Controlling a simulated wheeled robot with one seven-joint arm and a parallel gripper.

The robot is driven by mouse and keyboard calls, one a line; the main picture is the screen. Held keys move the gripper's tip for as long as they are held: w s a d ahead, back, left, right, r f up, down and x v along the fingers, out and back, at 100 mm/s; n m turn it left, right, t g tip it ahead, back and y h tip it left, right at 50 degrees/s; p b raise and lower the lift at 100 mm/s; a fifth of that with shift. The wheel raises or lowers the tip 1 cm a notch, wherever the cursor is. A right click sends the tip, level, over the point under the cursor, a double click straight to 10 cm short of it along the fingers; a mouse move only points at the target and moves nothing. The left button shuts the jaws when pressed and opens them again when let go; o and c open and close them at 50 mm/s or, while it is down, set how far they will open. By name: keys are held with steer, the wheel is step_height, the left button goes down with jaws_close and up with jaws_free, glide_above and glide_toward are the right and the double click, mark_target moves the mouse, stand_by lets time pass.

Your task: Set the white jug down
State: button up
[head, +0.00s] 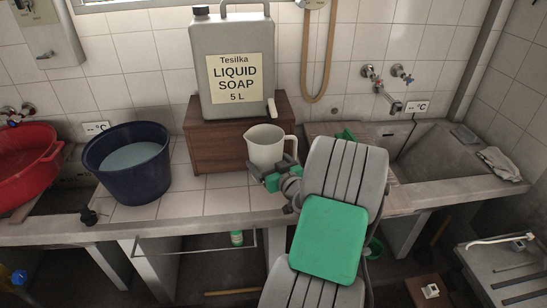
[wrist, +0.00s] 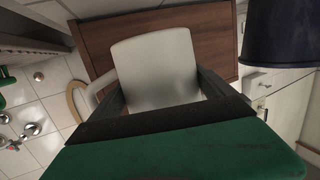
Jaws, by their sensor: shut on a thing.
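The white jug (head: 265,145) is upright in front of the wooden box, its handle to the right in the head view. In the wrist view the jug (wrist: 155,70) sits between the two dark fingers of my gripper (wrist: 160,92), its handle at the left. My gripper (head: 272,171) is shut on the jug's lower body from the front. The jug's base is partly hidden by the fingers, so I cannot tell whether it touches the tiled counter (head: 225,203).
The wooden box (head: 222,153) bears a large liquid soap can (head: 233,105). A dark blue bucket (head: 128,185) with water stands at left, beside a red basin (head: 25,165). A concrete sink (head: 440,160) is at right. Bare tiles lie between bucket and jug.

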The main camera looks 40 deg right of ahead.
steer(key=d, duration=0.1)
steer(key=d+r, duration=0.1)
steer(key=d, duration=0.1)
steer(key=shift+w+r+h, duration=0.15)
steer(key=shift+r+h, duration=0.05)
steer(key=shift+h, duration=0.1)
steer(key=shift+f+b, duration=1.65)
steer(key=shift+f, duration=1.7)
steer(key=shift+f+b, duration=0.5)
steer(key=shift+b, duration=0.15)
